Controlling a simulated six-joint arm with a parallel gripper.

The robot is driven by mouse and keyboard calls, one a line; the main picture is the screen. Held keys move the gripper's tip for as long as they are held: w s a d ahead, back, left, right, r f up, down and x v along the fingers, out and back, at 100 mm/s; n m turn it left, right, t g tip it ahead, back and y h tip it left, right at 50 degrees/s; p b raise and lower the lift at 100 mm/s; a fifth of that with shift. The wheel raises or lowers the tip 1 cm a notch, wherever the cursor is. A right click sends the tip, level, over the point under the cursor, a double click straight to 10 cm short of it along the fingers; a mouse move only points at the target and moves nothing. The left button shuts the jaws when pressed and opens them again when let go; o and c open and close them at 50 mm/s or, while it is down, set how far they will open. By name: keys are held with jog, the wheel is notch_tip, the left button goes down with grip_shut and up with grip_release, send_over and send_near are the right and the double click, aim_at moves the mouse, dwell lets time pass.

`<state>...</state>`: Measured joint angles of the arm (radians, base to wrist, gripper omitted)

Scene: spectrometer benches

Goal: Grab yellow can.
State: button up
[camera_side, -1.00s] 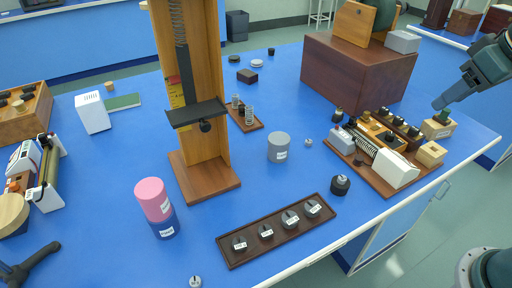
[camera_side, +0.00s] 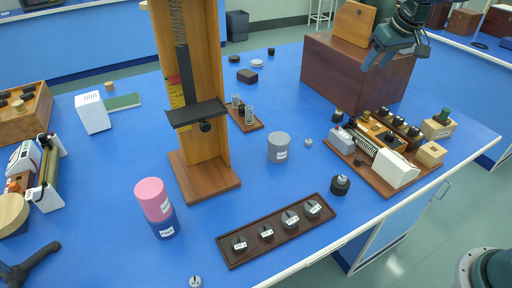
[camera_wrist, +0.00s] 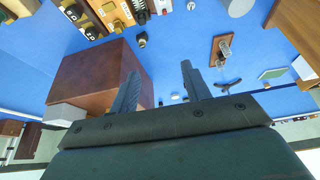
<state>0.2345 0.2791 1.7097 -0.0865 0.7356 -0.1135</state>
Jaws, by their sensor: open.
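I see no can that is plainly yellow in either view. A pink can (camera_side: 152,196) sits on top of a blue can (camera_side: 164,226), both with white labels, left of the middle in the side view. A grey can (camera_side: 279,147) with a white label stands alone near the middle of the blue table. My gripper (camera_side: 378,60) is at the upper right in the side view, in front of the dark red wooden box. Its two fingers are apart and empty in the wrist view (camera_wrist: 160,72).
A wooden stand with a spring (camera_side: 207,172) rises between the cans. The wooden box (camera_side: 350,78) is at the back right. A tray of weights (camera_side: 230,258) lies at the front, and an instrument board (camera_side: 404,178) at the right.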

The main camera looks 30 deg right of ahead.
jog(key=w+d+f, duration=0.8)
jog(key=w+f, duration=0.2)
jog(key=f, duration=0.2)
jog(key=shift+w+d+f, duration=0.15)
jog(key=shift+w+f, duration=0.05)
jog(key=shift+f, duration=0.1)
send_over(340, 108)
jog(key=s, duration=0.3)
notch_tip(340, 108, down, 8)
jog(key=shift+w, duration=0.25)
jog(key=shift+x, duration=2.55)
jog(key=shift+c, duration=0.2)
grip_shut()
